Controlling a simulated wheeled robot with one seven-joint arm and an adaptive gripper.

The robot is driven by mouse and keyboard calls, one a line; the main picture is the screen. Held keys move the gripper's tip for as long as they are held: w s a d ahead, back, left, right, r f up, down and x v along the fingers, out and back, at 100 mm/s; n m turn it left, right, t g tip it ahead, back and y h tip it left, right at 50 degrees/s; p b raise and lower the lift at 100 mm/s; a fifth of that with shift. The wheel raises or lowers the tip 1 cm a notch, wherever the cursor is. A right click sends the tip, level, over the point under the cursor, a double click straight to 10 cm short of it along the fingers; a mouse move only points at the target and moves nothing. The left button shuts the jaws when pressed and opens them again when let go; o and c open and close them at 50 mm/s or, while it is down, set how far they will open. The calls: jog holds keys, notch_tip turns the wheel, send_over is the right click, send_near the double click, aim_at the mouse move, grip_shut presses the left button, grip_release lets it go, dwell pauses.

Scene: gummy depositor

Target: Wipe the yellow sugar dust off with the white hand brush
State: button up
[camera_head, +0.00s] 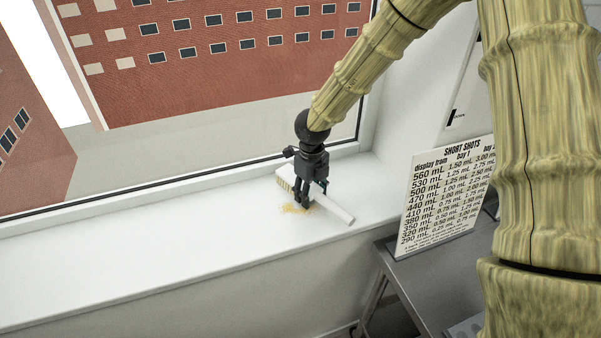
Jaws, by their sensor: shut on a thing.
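The white hand brush (340,212) is at the window sill, its handle pointing to the lower right and its pale bristles showing at the left end. My gripper (304,203) is shut on the brush, reaching down over its middle and hiding part of it. The yellow sugar dust (293,209) lies in a small patch on the white sill (150,256), just below the bristles and around my fingertips in the picture. I cannot tell whether the bristles touch the sill.
A window with a dark frame (180,184) runs behind the sill. A printed sign headed "SHORT SHOTS" (440,200) stands at the right by a grey metal table (430,285). The sill is clear to the left of the dust. Its front edge drops off below.

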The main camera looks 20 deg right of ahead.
aim_at(331, 194)
jog(key=shift+w+d+p, duration=0.15)
jog(key=shift+d+p, duration=1.05)
jog(key=shift+d, duration=2.3)
jog(key=shift+d+r+p, duration=0.1)
jog(key=shift+r+p, duration=0.15)
jog(key=shift+p, duration=0.2)
jog(key=shift+a+f+b, duration=0.3)
jog(key=shift+a+f, duration=0.05)
jog(key=shift+s+a+r, duration=0.1)
jog(key=shift+s+a, duration=0.05)
jog(key=shift+a, duration=2.35)
jog(key=shift+s+a, duration=0.1)
jog(key=shift+a, duration=2.35)
notch_tip(331, 194, up, 3)
jog(key=shift+w+a+f+p, duration=0.1)
jog(key=shift+a+f+p, duration=0.1)
jog(key=shift+p, duration=0.55)
notch_tip(331, 194, up, 2)
jog(key=shift+d+r+p, duration=0.1)
jog(key=shift+d+p, duration=0.05)
jog(key=shift+p, duration=0.8)
notch_tip(331, 194, up, 2)
jog(key=shift+r+p, duration=0.1)
jog(key=shift+p, duration=0.75)
jog(key=shift+r+p, duration=0.4)
jog(key=shift+r, duration=0.25)
